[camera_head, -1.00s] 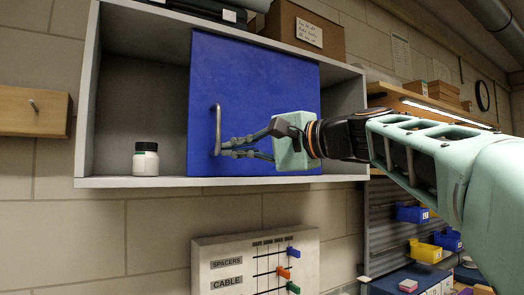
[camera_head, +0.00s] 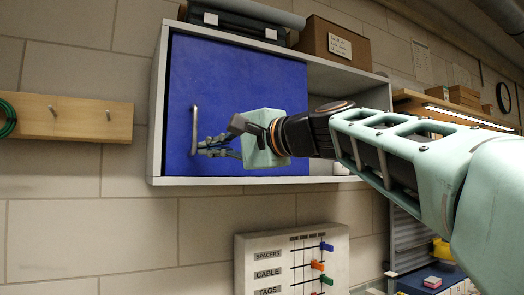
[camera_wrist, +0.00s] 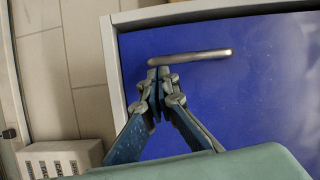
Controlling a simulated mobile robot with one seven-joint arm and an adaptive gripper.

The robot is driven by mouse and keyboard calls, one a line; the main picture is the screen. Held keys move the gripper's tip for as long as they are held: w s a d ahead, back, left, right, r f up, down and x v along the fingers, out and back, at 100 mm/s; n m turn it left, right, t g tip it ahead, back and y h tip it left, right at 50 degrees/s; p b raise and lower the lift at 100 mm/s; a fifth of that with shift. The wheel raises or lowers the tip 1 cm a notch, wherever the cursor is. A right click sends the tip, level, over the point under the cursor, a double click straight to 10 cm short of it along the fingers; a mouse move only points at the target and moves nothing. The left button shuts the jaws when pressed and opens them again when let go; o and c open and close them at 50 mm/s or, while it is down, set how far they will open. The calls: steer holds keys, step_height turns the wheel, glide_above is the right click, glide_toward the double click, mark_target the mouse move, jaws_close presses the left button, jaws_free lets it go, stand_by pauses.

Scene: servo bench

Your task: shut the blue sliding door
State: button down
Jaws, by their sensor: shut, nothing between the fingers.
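The blue sliding door (camera_head: 250,90) covers the left part of the grey wall cabinet (camera_head: 157,110), with its left edge at or very near the cabinet's left side wall. The right part of the cabinet is open. The door's metal bar handle (camera_head: 194,130) stands upright near its left edge. My gripper (camera_head: 200,150) is shut and empty, with its fingertips at the handle. In the wrist view my gripper (camera_wrist: 158,78) has its tips right beside the handle (camera_wrist: 190,57); whether they touch it I cannot tell.
A cardboard box (camera_head: 335,42) and dark cases (camera_head: 240,20) sit on top of the cabinet. A wooden peg rail (camera_head: 75,117) hangs to the left. A labelled slider board (camera_head: 290,262) is below.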

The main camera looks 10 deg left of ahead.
steer(key=shift+s+a, duration=0.4)
steer(key=shift+a, duration=0.1)
stand_by(0.5)
